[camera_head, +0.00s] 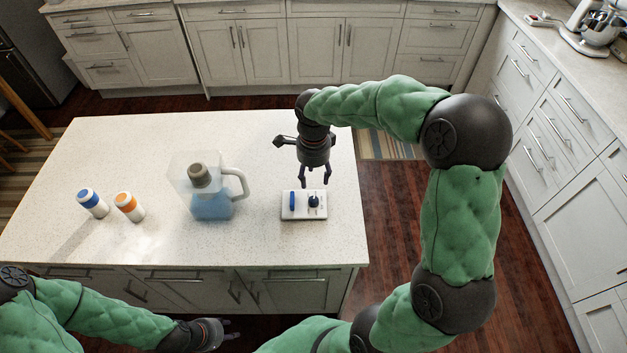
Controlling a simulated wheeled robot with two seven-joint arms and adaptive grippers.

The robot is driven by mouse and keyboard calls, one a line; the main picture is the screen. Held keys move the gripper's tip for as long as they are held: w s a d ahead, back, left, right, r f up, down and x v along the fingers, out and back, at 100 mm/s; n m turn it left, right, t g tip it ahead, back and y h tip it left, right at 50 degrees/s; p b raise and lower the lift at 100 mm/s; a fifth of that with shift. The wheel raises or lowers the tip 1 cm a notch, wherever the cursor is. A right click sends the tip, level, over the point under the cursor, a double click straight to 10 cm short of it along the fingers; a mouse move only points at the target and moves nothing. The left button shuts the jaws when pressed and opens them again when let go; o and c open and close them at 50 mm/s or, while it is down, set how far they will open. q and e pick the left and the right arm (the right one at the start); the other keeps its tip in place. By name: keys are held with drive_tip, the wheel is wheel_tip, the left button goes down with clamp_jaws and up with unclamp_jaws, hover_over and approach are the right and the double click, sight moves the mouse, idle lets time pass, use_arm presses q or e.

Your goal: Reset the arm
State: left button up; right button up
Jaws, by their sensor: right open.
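My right gripper (315,179) is open and points down over the right part of the kitchen island. Its fingertips are just above the back of a small white block (303,213) with a blue bar (292,200) and a round dark blue knob (314,201) on it. Nothing shows between the fingers. My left gripper (228,331) is low at the bottom of the view, in front of the island and below its top. Its fingers are small and dark here, so their opening cannot be told.
On the island (110,141) stand a clear pitcher (213,204) with blue liquid, a blue-capped bottle (93,204) and an orange-capped bottle (130,207). The island's back left is clear. A counter (560,70) with a mixer (595,28) runs along the right.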

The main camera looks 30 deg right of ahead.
drive_tip(key=shift+r, duration=0.25)
drive_tip(key=shift+r, duration=0.1)
idle(0.3)
